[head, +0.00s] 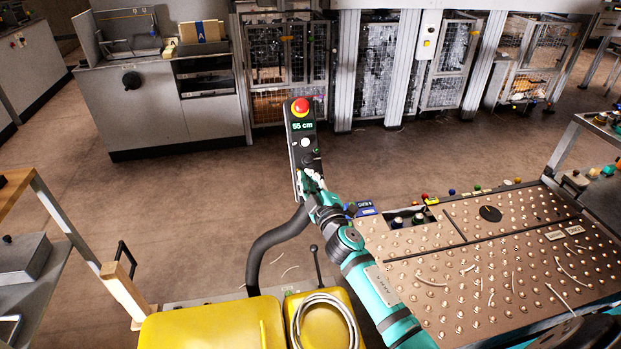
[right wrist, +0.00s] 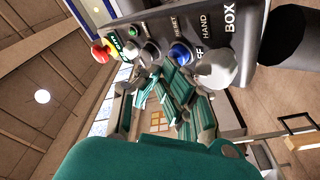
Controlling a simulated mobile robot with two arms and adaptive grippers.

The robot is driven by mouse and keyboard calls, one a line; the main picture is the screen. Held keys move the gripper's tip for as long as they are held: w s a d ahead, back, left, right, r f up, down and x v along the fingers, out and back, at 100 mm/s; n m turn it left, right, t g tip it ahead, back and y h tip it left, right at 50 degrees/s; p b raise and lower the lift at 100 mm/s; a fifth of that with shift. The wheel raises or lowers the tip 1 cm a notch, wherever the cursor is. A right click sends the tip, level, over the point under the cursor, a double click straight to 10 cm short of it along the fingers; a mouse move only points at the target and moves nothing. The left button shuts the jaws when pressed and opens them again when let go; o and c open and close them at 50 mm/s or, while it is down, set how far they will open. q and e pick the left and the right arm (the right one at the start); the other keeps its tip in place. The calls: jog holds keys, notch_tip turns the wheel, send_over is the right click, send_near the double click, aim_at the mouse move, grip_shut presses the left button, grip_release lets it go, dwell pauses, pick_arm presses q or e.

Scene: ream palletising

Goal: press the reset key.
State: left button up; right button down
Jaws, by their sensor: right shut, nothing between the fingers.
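The control box (head: 302,140) stands upright on a stalk in the middle of the head view, with a red mushroom button on top and a display reading 55 cm. In the right wrist view the box (right wrist: 258,20) is close and tilted. The blue reset key (right wrist: 180,53) lies beside the RESET label, between a pale button and a large grey selector knob (right wrist: 215,70). My right gripper (head: 312,178) is shut and empty at the lower part of the box. It hides the lower keys in the head view; contact with the reset key cannot be told. My left gripper is out of view.
A studded ball table (head: 450,280) fills the right side. Yellow covers (head: 215,325) and a coiled hose (head: 325,318) are below the box. A black hose (head: 265,250) curves beneath it. Wire-mesh cages (head: 285,75) and a grey cabinet (head: 150,115) stand behind, across open floor.

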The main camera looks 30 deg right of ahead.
dwell(0.4)
jog(key=shift+s+a+r+p, duration=0.1)
jog(key=shift+s+r+p, duration=0.4)
jog(key=shift+s+p, duration=0.15)
jog(key=shift+s+a+r+p, duration=0.1)
jog(key=shift+s+r+p, duration=0.2)
jog(key=shift+p, duration=0.2)
jog(key=s+r+p, duration=0.2)
jog(key=s, duration=0.1)
jog(key=shift+a+r+p, duration=0.3)
jog(key=shift+a+p, duration=0.05)
jog(key=shift+a, duration=0.05)
